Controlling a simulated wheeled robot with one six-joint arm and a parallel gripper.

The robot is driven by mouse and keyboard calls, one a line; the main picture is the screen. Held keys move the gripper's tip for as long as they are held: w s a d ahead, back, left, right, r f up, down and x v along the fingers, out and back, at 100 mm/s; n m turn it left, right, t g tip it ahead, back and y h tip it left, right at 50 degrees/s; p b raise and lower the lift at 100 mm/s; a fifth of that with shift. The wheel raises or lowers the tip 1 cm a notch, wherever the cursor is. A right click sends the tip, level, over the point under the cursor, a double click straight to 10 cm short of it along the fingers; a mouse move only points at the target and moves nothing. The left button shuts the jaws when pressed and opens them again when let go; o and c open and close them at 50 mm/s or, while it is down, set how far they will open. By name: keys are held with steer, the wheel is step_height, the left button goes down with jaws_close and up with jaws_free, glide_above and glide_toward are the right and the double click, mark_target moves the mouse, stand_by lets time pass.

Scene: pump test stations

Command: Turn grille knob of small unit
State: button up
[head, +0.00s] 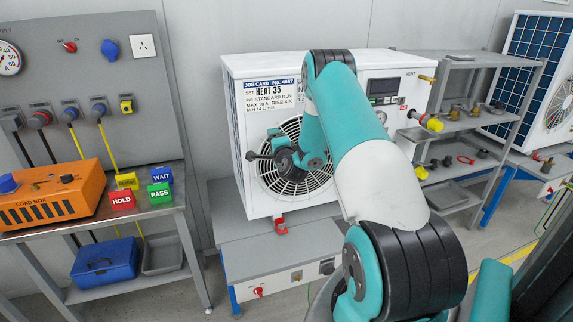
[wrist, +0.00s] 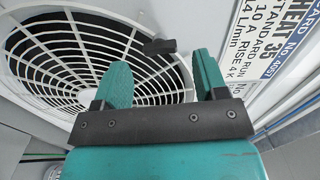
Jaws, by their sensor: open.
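The small unit (head: 240,185) is a white box with a round dark fan grille (head: 330,185) on its front. In the wrist view the grille (wrist: 50,60) fills the left and middle. A small black grille knob (wrist: 160,46) stands at the grille, ahead of the space between my fingertips. My gripper (wrist: 160,72) is open, with one teal finger on each side and nothing between them. The fingers look apart from the knob, but the exact depth is hard to tell. In the head view my arm covers part of the grille and the fingers are hard to make out.
A job card (head: 268,97) is fixed to the unit's upper front. A control display (head: 384,87) and yellow-tipped fittings are at its right. A bench with an orange load box (head: 50,195) and coloured blocks stands left. A grey shelf (head: 465,125) with fittings stands right.

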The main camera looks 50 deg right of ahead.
steer(key=b+v, duration=1.4)
steer(key=b, duration=0.2)
steer(key=shift+s, duration=0.25)
